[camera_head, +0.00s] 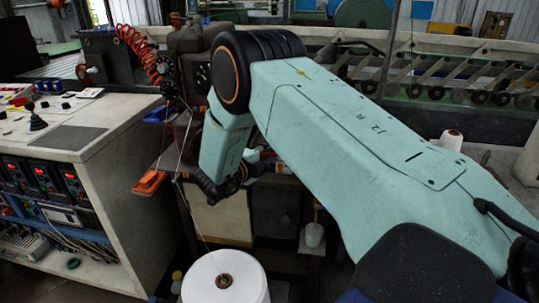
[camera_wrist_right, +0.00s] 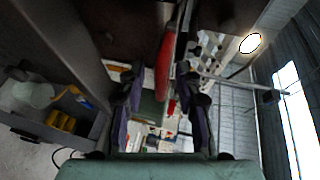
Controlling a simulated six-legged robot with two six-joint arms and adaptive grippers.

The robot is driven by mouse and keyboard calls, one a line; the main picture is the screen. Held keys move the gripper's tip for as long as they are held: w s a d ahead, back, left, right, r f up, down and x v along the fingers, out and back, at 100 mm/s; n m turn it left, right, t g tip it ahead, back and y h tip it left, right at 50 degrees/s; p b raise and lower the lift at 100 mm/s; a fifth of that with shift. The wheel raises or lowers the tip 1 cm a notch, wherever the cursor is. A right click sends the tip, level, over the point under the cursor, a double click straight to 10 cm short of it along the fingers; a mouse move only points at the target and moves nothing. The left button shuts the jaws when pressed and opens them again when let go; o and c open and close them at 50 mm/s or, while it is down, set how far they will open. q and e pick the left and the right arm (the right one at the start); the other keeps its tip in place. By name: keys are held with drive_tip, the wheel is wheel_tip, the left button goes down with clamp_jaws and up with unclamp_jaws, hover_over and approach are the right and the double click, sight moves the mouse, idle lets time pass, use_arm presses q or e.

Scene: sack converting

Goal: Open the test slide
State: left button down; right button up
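My right arm comes in from the right in the head view and bends down at its elbow. Its gripper (camera_head: 225,190) is low beside the dark machine, and its fingers are partly hidden there. In the right wrist view my right gripper (camera_wrist_right: 162,82) is open, with its two padded fingers apart. A red, narrow part (camera_wrist_right: 165,62) stands between and beyond the fingers; I cannot tell whether it touches them. I cannot surely pick out the test slide. An orange block (camera_head: 150,182) sits on a small ledge left of the gripper. My left gripper is not in view.
A control console (camera_head: 70,150) with a joystick and red displays stands at the left. A white roll (camera_head: 225,280) is at the bottom centre. A white cup (camera_head: 314,235) hangs below my arm. A row of rollers (camera_head: 450,85) runs behind.

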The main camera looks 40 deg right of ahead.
drive_tip(key=shift+w+a+r, duration=0.1)
drive_tip(key=shift+a+r, duration=0.05)
drive_tip(key=shift+a, duration=0.05)
drive_tip(key=shift+d, duration=0.25)
drive_tip(key=c, duration=0.4)
drive_tip(key=shift+a, duration=0.15)
clamp_jaws()
